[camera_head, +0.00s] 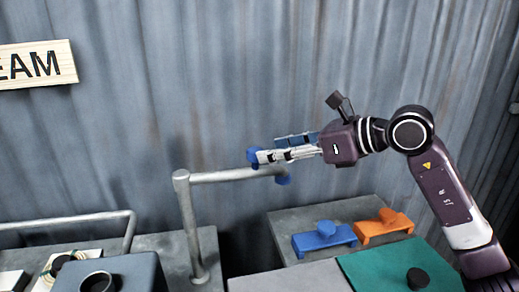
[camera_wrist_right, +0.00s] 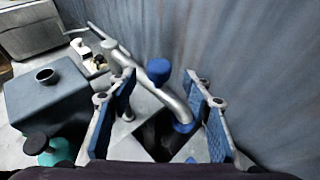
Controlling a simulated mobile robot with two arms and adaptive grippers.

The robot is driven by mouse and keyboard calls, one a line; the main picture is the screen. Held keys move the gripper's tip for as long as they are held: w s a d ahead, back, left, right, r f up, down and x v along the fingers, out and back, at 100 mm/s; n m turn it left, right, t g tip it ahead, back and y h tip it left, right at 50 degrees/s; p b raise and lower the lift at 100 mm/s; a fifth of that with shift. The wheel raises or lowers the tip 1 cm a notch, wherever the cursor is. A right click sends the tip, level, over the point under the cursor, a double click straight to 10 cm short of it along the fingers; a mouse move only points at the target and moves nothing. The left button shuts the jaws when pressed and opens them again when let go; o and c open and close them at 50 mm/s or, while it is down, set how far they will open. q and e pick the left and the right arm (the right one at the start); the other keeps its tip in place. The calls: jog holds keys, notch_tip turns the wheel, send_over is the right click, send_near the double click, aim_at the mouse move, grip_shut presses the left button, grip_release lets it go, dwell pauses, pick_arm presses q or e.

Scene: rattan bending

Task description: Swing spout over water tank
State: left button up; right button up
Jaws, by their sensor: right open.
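The spout (camera_head: 235,175) is a grey pipe on an upright post, its arm reaching right to a blue end. A blue knob (camera_wrist_right: 158,70) stands on the spout's arm; it also shows in the head view (camera_head: 253,156). My right gripper (camera_head: 272,149) is open just above the arm. In the right wrist view its blue-padded fingers (camera_wrist_right: 160,85) lie either side of the knob and the spout's end, with no grip visible. A blue-grey box (camera_wrist_right: 45,100) with a round opening stands left of the spout; I cannot tell whether it is the water tank. My left gripper is out of view.
Blue (camera_head: 324,236) and orange (camera_head: 383,226) knobbed pieces sit on a grey block at right, beside a green panel (camera_head: 375,268) with a black knob. A dark gap lies below the spout's end. A corrugated wall (camera_head: 250,70) stands behind.

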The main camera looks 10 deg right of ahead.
aim_at(255, 149)
jog(key=p+x, duration=0.1)
jog(key=x, duration=0.4)
jog(key=shift+w+a+r+p, duration=0.1)
jog(key=shift+a+p, duration=0.15)
jog(key=shift+p, duration=0.15)
jog(key=shift+w+a+f, duration=0.3)
jog(key=shift+w, duration=0.05)
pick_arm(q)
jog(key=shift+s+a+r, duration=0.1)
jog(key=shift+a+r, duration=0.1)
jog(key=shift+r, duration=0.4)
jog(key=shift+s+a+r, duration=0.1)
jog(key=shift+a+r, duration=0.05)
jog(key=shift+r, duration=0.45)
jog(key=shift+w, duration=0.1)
pick_arm(e)
grip_shut()
